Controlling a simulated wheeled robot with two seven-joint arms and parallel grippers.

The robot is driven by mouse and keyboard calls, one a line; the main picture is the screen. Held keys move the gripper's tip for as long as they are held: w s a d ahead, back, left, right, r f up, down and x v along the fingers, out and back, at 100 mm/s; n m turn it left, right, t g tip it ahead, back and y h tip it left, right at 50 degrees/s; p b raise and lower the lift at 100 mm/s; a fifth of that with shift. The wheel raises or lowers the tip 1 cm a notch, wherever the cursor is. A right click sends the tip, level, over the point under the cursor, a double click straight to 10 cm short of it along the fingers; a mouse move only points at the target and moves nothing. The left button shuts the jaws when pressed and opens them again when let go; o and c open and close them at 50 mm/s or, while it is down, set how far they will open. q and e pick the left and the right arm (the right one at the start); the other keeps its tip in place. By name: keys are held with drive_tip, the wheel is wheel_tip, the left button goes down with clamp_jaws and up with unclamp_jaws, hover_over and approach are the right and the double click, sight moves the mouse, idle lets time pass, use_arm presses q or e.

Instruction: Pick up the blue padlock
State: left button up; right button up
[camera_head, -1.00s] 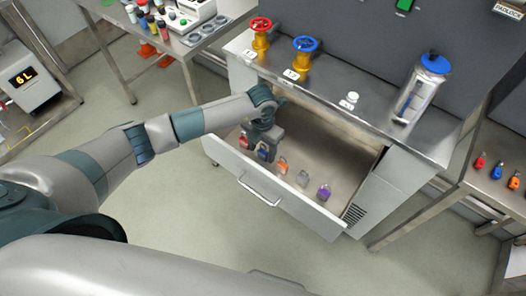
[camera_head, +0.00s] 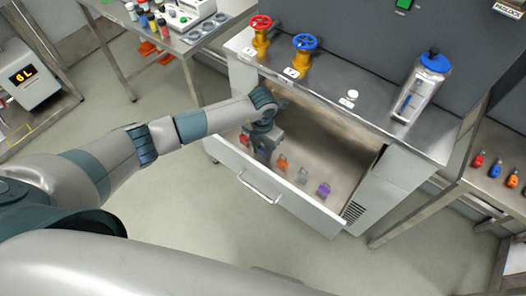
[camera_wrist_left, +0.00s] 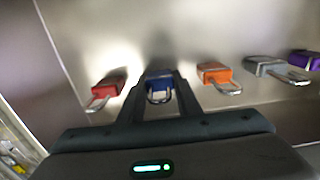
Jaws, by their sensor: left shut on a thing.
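The blue padlock (camera_wrist_left: 158,86) is between the fingers of my left gripper (camera_wrist_left: 158,92) in the left wrist view, its shackle toward the palm. My left gripper (camera_head: 261,150) is shut on it inside the open drawer (camera_head: 330,222). In the head view the blue padlock (camera_head: 262,152) is mostly hidden by the gripper. I cannot tell whether it is clear of the drawer floor. My right gripper is not in view.
A red padlock (camera_wrist_left: 108,84) lies left of the blue one. Orange (camera_wrist_left: 214,73), grey (camera_wrist_left: 266,66) and purple (camera_wrist_left: 304,60) padlocks lie to the right in the drawer. The counter (camera_head: 385,128) overhangs the drawer's back, carrying red (camera_head: 261,25) and blue (camera_head: 305,42) valves.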

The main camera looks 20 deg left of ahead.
use_arm(q)
drive_tip(key=shift+r, duration=0.15)
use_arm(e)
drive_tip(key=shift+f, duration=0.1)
